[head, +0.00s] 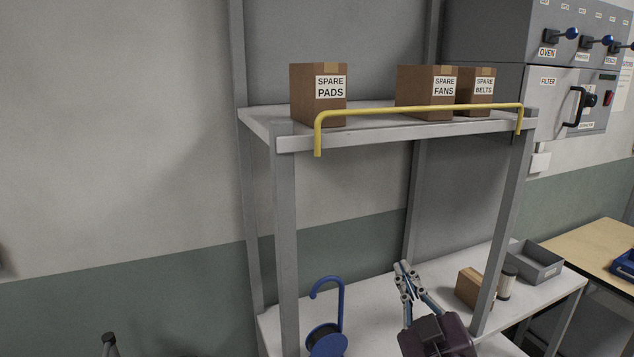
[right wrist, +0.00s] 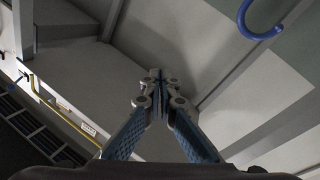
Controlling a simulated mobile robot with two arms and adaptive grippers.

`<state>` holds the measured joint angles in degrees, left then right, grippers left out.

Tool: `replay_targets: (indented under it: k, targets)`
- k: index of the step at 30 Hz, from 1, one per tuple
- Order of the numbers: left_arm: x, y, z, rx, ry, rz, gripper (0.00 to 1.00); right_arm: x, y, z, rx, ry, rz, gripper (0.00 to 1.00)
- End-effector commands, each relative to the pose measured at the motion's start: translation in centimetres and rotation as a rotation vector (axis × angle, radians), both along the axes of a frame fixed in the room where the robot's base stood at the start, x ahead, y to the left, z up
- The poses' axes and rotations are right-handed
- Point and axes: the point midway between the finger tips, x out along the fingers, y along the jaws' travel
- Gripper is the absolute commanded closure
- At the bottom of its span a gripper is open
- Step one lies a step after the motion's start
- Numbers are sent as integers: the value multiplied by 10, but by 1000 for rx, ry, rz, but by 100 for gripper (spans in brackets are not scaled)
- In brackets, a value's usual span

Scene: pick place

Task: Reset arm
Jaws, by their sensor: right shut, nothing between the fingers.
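My right gripper (head: 402,266) is raised in front of the rack, over the lower shelf (head: 375,296) in the picture. Its fingers are together and hold nothing. In the right wrist view the shut fingertips (right wrist: 158,76) meet at the middle, with no object between them.
Brown boxes labelled SPARE PADS (head: 318,97), SPARE FANS (head: 426,93) and SPARE BELTS (head: 476,86) stand on the upper shelf behind a yellow rail (head: 420,110). Below are a blue hooked reel (head: 327,335), a small box (head: 471,287) and a grey bin (head: 537,262).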

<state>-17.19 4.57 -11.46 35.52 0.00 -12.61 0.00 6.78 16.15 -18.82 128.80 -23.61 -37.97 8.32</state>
Motion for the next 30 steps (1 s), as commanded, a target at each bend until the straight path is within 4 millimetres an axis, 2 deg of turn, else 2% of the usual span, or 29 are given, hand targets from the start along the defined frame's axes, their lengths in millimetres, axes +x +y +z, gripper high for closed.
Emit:
replay_targets:
  k: [1,5,6,8,9,12,15,18,24,25,30]
  targets:
    - [0,0,0,0,0,0,41,-8,-10,-36,32,106,-29,100]
    - [0,0,0,0,0,0,41,-40,-30,-124,94,375,-97,100]
    - [0,0,0,0,0,0,41,-54,-34,-149,111,455,-113,100]
    - [0,0,0,0,0,0,41,-78,-40,-185,131,578,-138,100]
    - [0,0,0,0,0,0,41,-96,-43,-208,144,660,-153,100]
    - [0,0,0,0,0,0,41,-145,-48,-258,171,855,-182,100]
    - [0,0,0,0,0,0,41,-193,-49,-295,190,1023,-204,100]
    - [0,0,0,0,0,0,41,-238,-49,-320,204,1167,-216,100]
    - [0,0,0,0,0,0,41,-322,-46,-352,222,1419,-229,100]
    - [0,0,-3,0,0,0,41,-325,-45,-361,222,1435,-230,100]
    - [0,0,-14,0,0,0,41,-310,-44,-422,215,1444,-231,100]
